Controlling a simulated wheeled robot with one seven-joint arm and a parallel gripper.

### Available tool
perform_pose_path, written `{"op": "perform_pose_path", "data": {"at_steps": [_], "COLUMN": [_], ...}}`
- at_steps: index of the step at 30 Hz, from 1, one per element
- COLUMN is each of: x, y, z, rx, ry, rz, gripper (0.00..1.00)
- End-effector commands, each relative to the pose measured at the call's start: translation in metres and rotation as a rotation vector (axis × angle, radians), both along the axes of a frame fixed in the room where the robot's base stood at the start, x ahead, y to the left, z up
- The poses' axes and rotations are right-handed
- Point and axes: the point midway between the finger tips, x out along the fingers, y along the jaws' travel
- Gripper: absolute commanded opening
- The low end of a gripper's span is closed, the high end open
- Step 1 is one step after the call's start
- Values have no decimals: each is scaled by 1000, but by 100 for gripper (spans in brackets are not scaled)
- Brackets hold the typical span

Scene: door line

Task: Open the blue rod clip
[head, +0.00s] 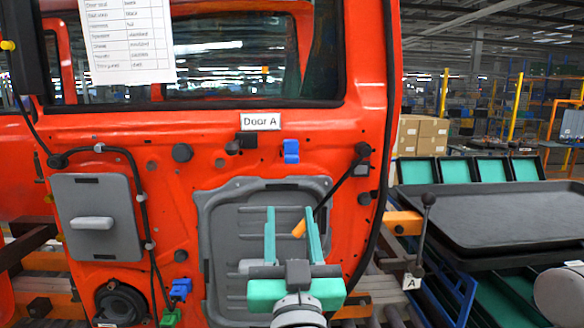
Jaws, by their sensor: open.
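Two blue clips show on the orange-red door panel (225,165). One blue clip (291,151) sits high, just below the "Door A" label. The other blue clip (180,289) sits low, left of the grey panel, above a green clip (171,317). I cannot tell which is the rod clip, or whether either is open. My gripper (291,210) is open, its two teal fingers upright in front of the grey panel, below the upper blue clip and apart from it. An orange tip (299,229) on a black rod (338,186) shows between the fingers.
A grey ribbed panel (218,215) lies behind my gripper. A grey cover with a handle (92,222) and a black cable are on the left. A black lever (424,230) tagged "A" stands right of the door. A dark tray (500,215) is at the right.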

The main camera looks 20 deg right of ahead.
Motion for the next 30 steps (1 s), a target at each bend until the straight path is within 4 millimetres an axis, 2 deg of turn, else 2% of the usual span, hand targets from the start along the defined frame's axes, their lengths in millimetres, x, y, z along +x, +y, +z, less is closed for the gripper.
{"op": "perform_pose_path", "data": {"at_steps": [1,4,11,17,24,30], "x": [-4,-8,-7,17,55,77], "y": [-1,-3,-6,-13,-24,-30], "z": [13,27,39,49,65,74], "rx": [-18,-37,-51,-53,-52,-51], "ry": [-7,-8,-7,-6,-6,-6], "rz": [-11,-28,-42,-44,-43,-41], "gripper": [42,42,42,42,42,42]}}
